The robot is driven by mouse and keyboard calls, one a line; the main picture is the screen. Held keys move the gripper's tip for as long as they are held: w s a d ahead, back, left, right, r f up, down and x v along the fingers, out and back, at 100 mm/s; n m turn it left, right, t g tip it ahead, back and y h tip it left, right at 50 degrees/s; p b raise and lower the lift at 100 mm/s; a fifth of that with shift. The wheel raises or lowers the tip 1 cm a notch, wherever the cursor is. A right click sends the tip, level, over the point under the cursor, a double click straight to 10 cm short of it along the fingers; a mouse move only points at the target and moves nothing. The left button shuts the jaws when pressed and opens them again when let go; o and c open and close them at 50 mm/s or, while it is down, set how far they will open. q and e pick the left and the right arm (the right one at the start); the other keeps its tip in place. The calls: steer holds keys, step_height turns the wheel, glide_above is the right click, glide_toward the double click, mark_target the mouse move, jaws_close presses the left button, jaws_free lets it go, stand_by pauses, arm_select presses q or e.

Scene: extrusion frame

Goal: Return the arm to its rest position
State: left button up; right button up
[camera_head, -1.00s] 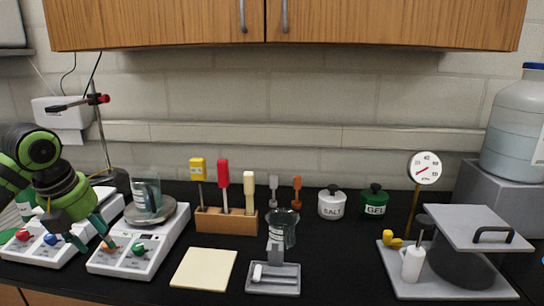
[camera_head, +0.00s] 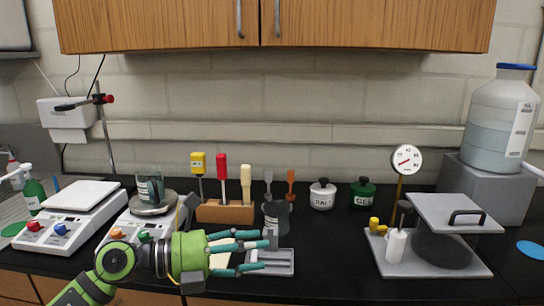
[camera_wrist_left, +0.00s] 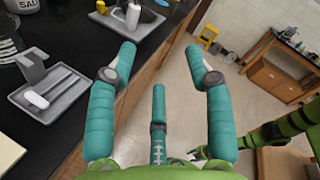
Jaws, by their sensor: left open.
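My left arm comes in from the lower left in the head view. Its left gripper (camera_head: 262,254) has teal fingers spread open and empty, pointing right, above the front part of the black bench near the grey tray (camera_head: 283,268). In the left wrist view the left gripper (camera_wrist_left: 160,75) shows its fingers apart with nothing between them, over the bench edge and floor. Part of a green arm of mine shows at the lower right there. My right gripper is not in view in the head view.
Two white balances (camera_head: 68,222) stand at left, one with a glass beaker (camera_head: 150,188). A wooden tool block (camera_head: 225,211), salt jar (camera_head: 322,197) and green jar (camera_head: 363,193) stand behind the gripper. A grey apparatus (camera_head: 435,272) stands at right. Bench between tray and apparatus is clear.

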arm_select(q)
steer(key=w+a+n+t+y, duration=0.2)
steer(key=a+n+t+y, duration=0.35)
steer(key=n+t, duration=1.2)
steer(key=s+a+f+n+g+y, duration=0.35)
steer(key=a+f+n+y, duration=0.2)
steer(key=f+n, duration=0.4)
steer(key=s+a+f+n+g+y, duration=0.2)
steer(key=a+f+n+g+y, duration=0.35)
steer(key=f+n, duration=0.35)
steer(key=s+f+n+g, duration=0.2)
steer(key=s+f+g, duration=0.3)
steer(key=s+f, duration=0.45)
steer(key=s+f+n+g, duration=0.1)
steer(key=s+f+g, duration=0.45)
steer(key=s, duration=0.75)
step_height(320, 180, down, 23)
steer(key=s+d, duration=0.1)
steer(key=s, duration=0.1)
steer(key=s+a+f+g, duration=0.2)
steer(key=s+a+f, duration=0.1)
steer(key=s+f, duration=1.2)
steer(key=shift+s, duration=0.45)
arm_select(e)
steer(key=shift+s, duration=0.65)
